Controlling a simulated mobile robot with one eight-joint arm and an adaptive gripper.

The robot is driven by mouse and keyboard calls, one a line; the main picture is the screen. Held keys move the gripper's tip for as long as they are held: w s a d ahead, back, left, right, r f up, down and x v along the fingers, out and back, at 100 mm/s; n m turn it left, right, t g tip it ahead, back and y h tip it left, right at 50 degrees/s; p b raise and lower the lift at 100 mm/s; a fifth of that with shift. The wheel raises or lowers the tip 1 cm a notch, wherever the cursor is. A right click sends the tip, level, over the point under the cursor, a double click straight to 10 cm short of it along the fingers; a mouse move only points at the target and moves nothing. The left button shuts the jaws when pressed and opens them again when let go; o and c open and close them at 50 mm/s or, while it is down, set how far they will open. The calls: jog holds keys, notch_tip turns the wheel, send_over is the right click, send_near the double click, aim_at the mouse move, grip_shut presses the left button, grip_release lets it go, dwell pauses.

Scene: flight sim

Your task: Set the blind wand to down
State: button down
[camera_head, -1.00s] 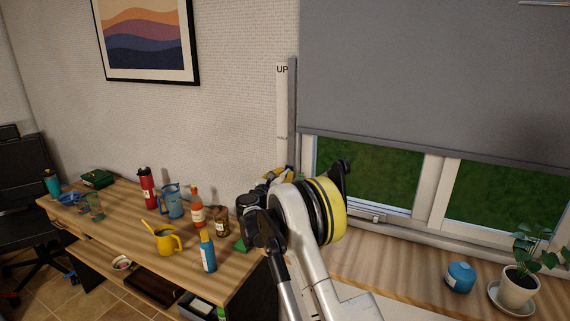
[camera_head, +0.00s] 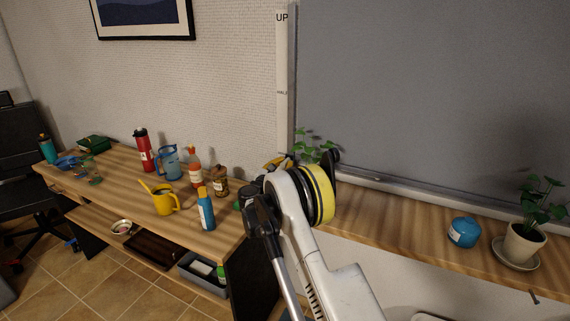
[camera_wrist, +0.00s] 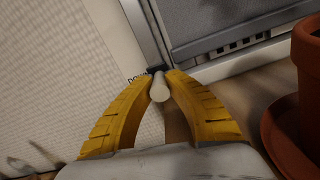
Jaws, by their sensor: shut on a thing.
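The blind wand (camera_wrist: 160,91) shows in the wrist view as a pale rounded knob on a dark slider at the lower end of its track. The partly covered "DOWN" label (camera_wrist: 136,79) is just left of it. My gripper (camera_wrist: 162,82) has its yellow fingers closed around the knob. In the head view my arm hides the wand and most of the gripper. The scale strip (camera_head: 282,70) reads "UP" at its top and has a smaller mark midway. The grey blind (camera_head: 430,90) covers the window, its bottom bar (camera_head: 420,190) close above the sill.
A terracotta pot (camera_wrist: 308,75) stands close right of my gripper. The wooden sill (camera_head: 400,220) also holds a blue canister (camera_head: 464,232) and a potted plant (camera_head: 523,243).

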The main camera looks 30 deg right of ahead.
jog(key=shift+f, duration=0.2)
jog(key=c, duration=1.3)
grip_release()
jog(key=shift+f, duration=0.1)
jog(key=shift+c, duration=0.2)
jog(key=v, duration=1.2)
